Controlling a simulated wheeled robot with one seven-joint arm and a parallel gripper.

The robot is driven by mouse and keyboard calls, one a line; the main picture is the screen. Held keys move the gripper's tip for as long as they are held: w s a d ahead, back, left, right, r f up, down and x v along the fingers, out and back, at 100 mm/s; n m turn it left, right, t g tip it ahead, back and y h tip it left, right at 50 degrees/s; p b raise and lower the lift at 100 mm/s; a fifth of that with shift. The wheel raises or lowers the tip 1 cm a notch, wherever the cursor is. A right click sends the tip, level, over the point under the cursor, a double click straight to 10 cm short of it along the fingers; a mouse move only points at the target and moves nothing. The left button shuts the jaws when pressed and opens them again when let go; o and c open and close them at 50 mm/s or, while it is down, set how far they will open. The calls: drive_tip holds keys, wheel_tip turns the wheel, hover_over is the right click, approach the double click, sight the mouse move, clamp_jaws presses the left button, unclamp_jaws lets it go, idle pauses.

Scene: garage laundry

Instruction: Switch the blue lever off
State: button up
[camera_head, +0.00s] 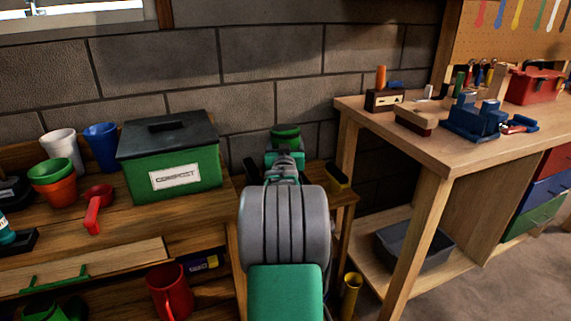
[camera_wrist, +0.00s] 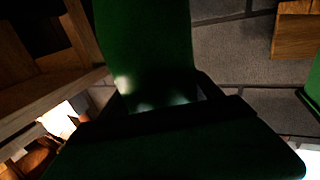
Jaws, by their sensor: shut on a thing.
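No blue lever can be made out in either view. My green and grey arm reaches forward in the middle of the head view, toward the block wall beside the potting bench. My gripper (camera_head: 286,134) is at its far end, small and mostly hidden by my own arm. In the wrist view, large dark green shapes (camera_wrist: 148,45) fill the middle and bottom. They are in deep shadow, and I cannot tell which belong to my gripper. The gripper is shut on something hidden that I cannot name.
A green compost box (camera_head: 172,160) stands left of my arm, with cups and a red scoop (camera_head: 97,205) beside it. A wooden workbench (camera_head: 465,140) at right bears a blue vise (camera_head: 474,118) and a red toolbox (camera_head: 535,86). A grey bin (camera_head: 440,245) sits below.

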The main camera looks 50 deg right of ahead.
wheel_tip(320, 180, down, 5)
drive_tip(key=shift+f+b, duration=0.15)
drive_tip(key=shift+b, duration=0.75)
drive_tip(key=o, duration=2.1)
drive_tip(key=shift+f+p, duration=0.1)
drive_tip(key=shift+p, duration=0.3)
drive_tip(key=v, duration=0.3)
drive_tip(key=p+v, duration=0.1)
drive_tip(key=v, duration=0.3)
drive_tip(key=shift+w+a+r, duration=0.2)
drive_tip(key=shift+a+r, duration=0.05)
drive_tip(key=shift+a, duration=0.15)
drive_tip(key=shift+s+a+f, duration=0.1)
drive_tip(key=shift+s+a, duration=0.05)
drive_tip(key=shift+a, duration=0.05)
drive_tip(key=shift+c, duration=0.5)
